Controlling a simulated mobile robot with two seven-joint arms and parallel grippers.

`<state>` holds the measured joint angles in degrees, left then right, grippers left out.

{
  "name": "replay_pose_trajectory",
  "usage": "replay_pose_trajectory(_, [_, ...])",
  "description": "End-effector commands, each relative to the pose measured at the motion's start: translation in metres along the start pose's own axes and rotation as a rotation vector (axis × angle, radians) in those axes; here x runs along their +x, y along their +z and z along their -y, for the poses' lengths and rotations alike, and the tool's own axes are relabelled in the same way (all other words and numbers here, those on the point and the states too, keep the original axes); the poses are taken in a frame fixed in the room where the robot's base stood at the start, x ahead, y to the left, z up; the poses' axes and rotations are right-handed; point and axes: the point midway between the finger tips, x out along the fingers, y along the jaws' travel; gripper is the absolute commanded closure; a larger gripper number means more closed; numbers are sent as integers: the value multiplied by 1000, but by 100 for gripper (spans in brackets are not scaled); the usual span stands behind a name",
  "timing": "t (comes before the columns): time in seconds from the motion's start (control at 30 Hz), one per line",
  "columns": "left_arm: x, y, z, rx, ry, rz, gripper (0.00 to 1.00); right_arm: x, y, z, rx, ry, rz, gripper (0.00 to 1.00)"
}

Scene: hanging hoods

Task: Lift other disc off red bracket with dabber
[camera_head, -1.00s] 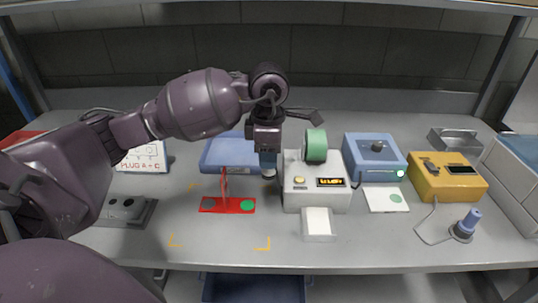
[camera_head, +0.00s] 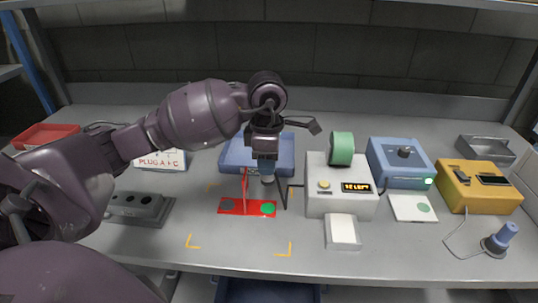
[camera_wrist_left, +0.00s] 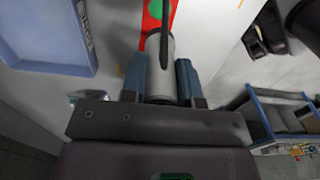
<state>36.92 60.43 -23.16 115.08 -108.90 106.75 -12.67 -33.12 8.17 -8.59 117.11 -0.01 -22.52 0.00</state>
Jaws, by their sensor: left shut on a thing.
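The red bracket (camera_head: 249,208) lies on the bench, with a thin red upright rising from it. A bright green disc (camera_head: 268,209) sits on its right end; a darker round spot is at its left end. My left gripper (camera_head: 266,168) is shut on the dabber (camera_head: 267,180), a grey cylinder pointing down above the bracket's right end. In the left wrist view the dabber (camera_wrist_left: 161,78) sits between both fingers, and the green disc (camera_wrist_left: 153,15) shows beyond its end. I cannot tell how large the gap is. My right gripper is out of view.
A blue tray (camera_head: 236,157) lies behind the bracket. A grey box with a green roll (camera_head: 342,149) stands close on the right. Farther right are a white card (camera_head: 412,207), a blue box (camera_head: 401,164) and a yellow box (camera_head: 476,187). Bench in front of the bracket is clear.

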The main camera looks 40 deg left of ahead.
Motion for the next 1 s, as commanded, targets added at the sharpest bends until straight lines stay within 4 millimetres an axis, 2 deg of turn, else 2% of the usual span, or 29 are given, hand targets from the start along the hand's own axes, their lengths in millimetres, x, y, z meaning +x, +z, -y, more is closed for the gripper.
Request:
replay_pose_trajectory(0.03, [7,0,0,0,-3,-1,87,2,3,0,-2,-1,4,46])
replay_pose_trajectory(0.4, [37,0,0,-1,-2,-2,87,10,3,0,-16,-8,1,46])
replay_pose_trajectory(0.7, [61,0,0,-1,-3,-2,87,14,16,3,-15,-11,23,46])
replay_pose_trajectory(1.0, [82,0,0,-1,-2,-2,87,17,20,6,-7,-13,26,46])
